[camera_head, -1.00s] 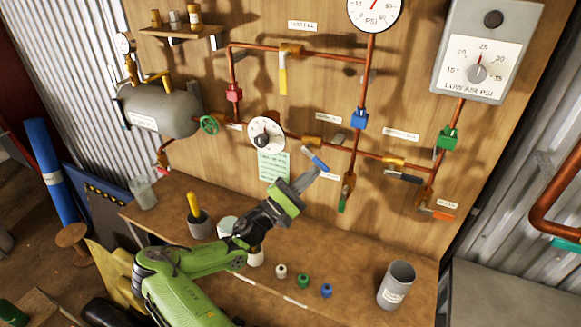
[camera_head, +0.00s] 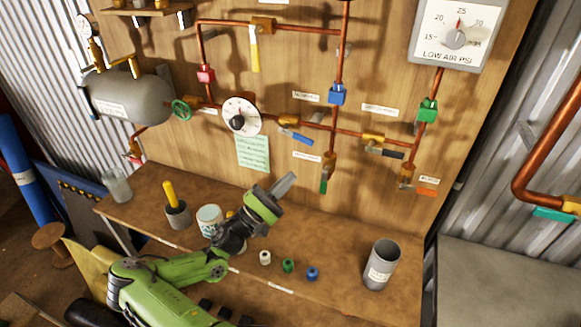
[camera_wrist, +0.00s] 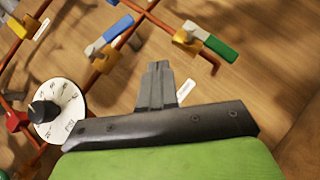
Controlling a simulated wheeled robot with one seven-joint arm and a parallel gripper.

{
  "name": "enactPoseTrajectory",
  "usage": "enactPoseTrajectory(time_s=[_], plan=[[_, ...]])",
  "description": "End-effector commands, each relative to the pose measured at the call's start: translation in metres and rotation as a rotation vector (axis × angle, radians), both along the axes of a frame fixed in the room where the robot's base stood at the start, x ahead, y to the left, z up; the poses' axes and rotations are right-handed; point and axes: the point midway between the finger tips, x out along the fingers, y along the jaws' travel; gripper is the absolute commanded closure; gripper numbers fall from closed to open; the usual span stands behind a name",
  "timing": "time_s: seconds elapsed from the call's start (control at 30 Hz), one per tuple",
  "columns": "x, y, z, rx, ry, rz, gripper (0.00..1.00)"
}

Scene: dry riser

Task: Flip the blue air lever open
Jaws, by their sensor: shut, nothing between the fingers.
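The blue lever (camera_head: 296,136) is on the wall board, right of the round dial, on an orange-brass valve (camera_head: 289,120) in the copper pipe. It slants slightly down to the right, close to the pipe's line. In the wrist view the blue lever (camera_wrist: 118,28) is at the upper left, beyond my fingers, with a grey part near its valve (camera_wrist: 103,60). My gripper (camera_head: 288,179) is shut and empty, below the lever and apart from it. In the wrist view its fingertips (camera_wrist: 159,66) point at bare board.
A green lever (camera_head: 323,186) hangs just right of my gripper; a black lever (camera_head: 385,153) is farther right. The round dial (camera_head: 241,117) is left of the blue lever. Small caps (camera_head: 288,265) and a grey cup (camera_head: 381,265) stand on the bench below.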

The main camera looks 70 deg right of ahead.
Motion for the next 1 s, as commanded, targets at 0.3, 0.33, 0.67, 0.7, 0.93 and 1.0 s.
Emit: enactPoseTrajectory(time_s=[0.3, 0.33, 0.67, 0.7, 0.93, 1.0], plan=[[0.013, 0.039, -0.037, 0.0, 0.002, 0.001, 1.0], [0.014, 0.04, -0.038, 0.0, 0.001, 0.0, 1.0], [0.014, 0.041, -0.039, -0.001, 0.0, -0.001, 1.0], [0.014, 0.041, -0.039, -0.001, 0.0, -0.001, 1.0], [0.014, 0.041, -0.039, -0.001, 0.0, -0.001, 1.0], [0.014, 0.041, -0.039, -0.001, 0.0, -0.001, 1.0]])
